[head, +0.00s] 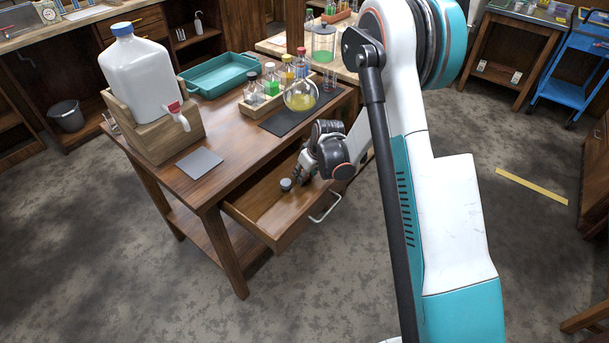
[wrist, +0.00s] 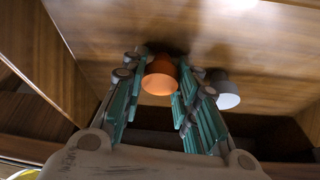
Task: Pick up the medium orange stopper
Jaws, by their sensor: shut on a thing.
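The orange stopper (wrist: 160,78) is between the fingertips of my gripper (wrist: 161,70) in the wrist view, and the fingers are closed on its sides. In the head view my gripper (head: 304,172) is inside the open drawer (head: 268,206) of the wooden table, and I cannot make out the orange stopper there. A grey stopper (wrist: 223,91) stands just right of the right finger in the wrist view. It also shows in the head view (head: 286,184), left of my gripper. Whether the orange stopper touches the drawer floor I cannot tell.
Above the drawer, the table (head: 222,172) holds a large white jug (head: 138,72) on a wooden stand, a teal tray (head: 222,73), a bottle rack (head: 262,106) and a round flask of yellow liquid (head: 301,97) over a dark mat. The front of the drawer is clear.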

